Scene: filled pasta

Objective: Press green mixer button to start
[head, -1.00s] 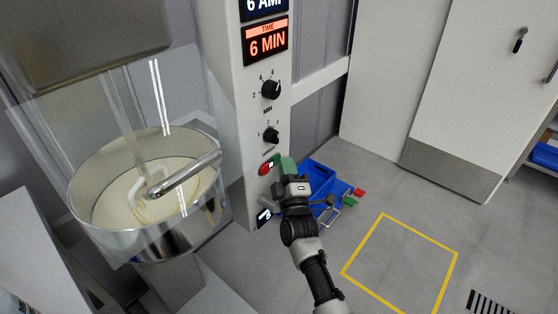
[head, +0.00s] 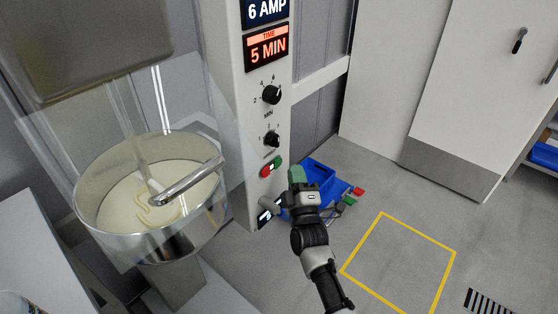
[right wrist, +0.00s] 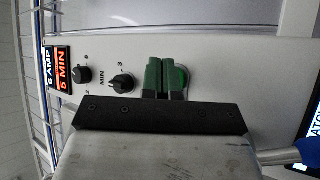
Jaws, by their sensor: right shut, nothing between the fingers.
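The mixer's control column (head: 227,100) stands at centre-left in the head view. Low on it sit a green button (head: 278,161) and a red button (head: 265,171), side by side. My right gripper (head: 296,174), with green fingertips, is shut and empty, just right of the green button and apart from it in the picture. In the right wrist view the shut green fingers (right wrist: 165,77) point at the panel and hide most of the buttons; a green rounded edge (right wrist: 182,78) shows beside them. The time display (head: 267,48) reads 5 MIN. My left gripper is not in view.
The mixer bowl (head: 100,224) with pale dough stands left, behind a clear guard. Two black knobs (head: 271,95) sit above the buttons. A blue cart or bin (head: 322,171) stands on the floor behind my right arm. A yellow floor square (head: 446,262) lies right, empty.

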